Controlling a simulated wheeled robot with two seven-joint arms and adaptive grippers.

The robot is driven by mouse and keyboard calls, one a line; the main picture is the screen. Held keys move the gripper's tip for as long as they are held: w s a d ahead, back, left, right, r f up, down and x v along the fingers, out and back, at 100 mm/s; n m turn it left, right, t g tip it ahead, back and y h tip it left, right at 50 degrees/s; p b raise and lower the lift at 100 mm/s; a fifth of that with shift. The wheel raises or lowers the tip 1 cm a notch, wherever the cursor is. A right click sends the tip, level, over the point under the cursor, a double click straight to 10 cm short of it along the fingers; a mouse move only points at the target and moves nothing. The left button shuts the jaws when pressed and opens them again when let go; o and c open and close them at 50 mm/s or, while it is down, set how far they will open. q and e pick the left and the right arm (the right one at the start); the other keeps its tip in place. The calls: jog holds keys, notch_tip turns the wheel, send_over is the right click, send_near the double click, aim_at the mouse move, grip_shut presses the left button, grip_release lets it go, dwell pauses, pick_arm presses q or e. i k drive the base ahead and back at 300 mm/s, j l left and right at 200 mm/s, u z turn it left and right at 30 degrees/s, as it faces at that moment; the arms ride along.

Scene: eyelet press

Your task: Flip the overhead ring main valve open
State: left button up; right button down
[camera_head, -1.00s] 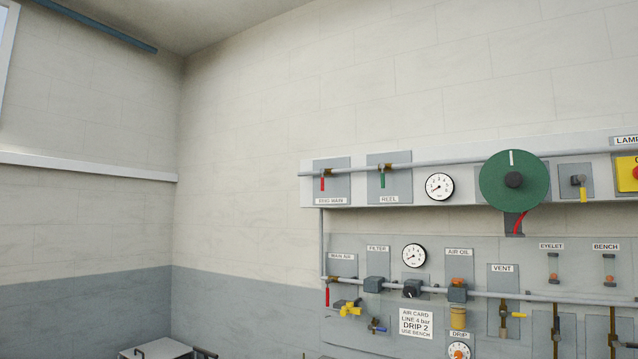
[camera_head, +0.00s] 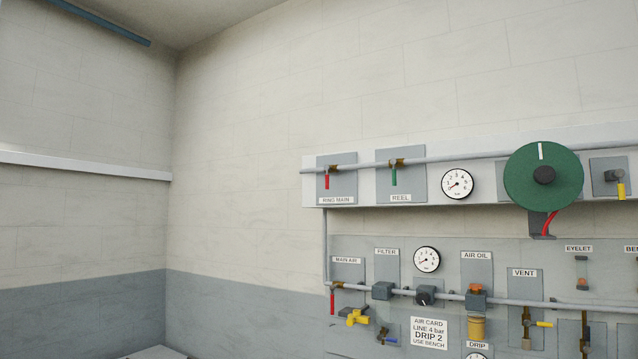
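The ring main valve (camera_head: 328,170) sits on the upper rail at its left end, on a grey plate labelled RING MAIN (camera_head: 337,200). Its red lever (camera_head: 327,182) hangs straight down, across the horizontal pipe. Neither of my grippers is in view.
To the right on the same rail are the REEL valve with a green lever (camera_head: 394,176), a gauge (camera_head: 457,184) and a green hose reel (camera_head: 543,175). Below is a panel with a red MAIN AIR lever (camera_head: 332,304), a yellow tap (camera_head: 355,317) and an air card (camera_head: 429,333).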

aim_at(326, 167)
jog(key=i+j, duration=0.6)
jog(key=i, duration=0.15)
jog(key=i+j, duration=1.2)
jog(key=i, duration=0.25)
